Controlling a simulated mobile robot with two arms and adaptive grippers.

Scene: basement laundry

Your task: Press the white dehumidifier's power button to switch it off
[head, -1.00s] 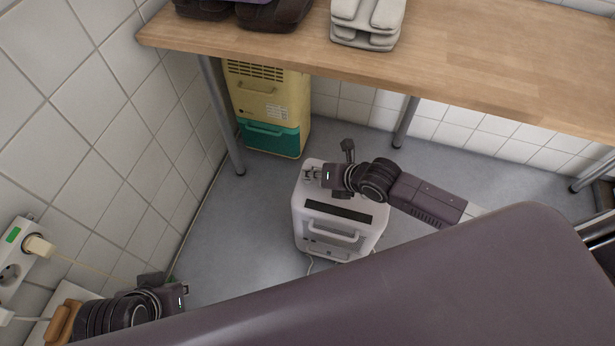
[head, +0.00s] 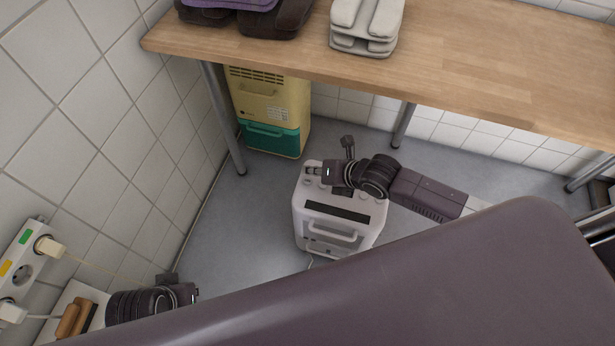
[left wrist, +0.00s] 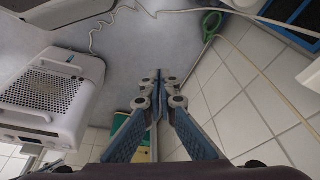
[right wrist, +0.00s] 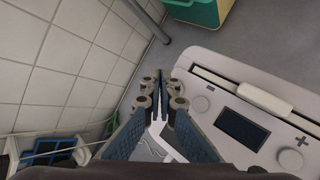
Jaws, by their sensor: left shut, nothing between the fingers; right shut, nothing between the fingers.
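The white dehumidifier (head: 338,232) stands upright on the floor, with a handle and dark strip on its front. In the right wrist view its top panel (right wrist: 212,98) shows a dark display (right wrist: 241,130), round knobs and a plus mark (right wrist: 300,141). I cannot tell which control is the power button. My right gripper (head: 312,168) is shut and empty above the top's far left part; its tips (right wrist: 160,82) show beside the panel's edge. Contact is not visible. My left gripper (left wrist: 160,82) is shut and empty near the left wall, away from the dehumidifier (left wrist: 52,98).
A yellow and green appliance (head: 268,108) stands under the wooden worktop (head: 470,65), near its metal legs. A power strip (head: 22,262) with plugs and cords is on the left tiled wall. Grey floor (head: 240,215) is clear left of the dehumidifier.

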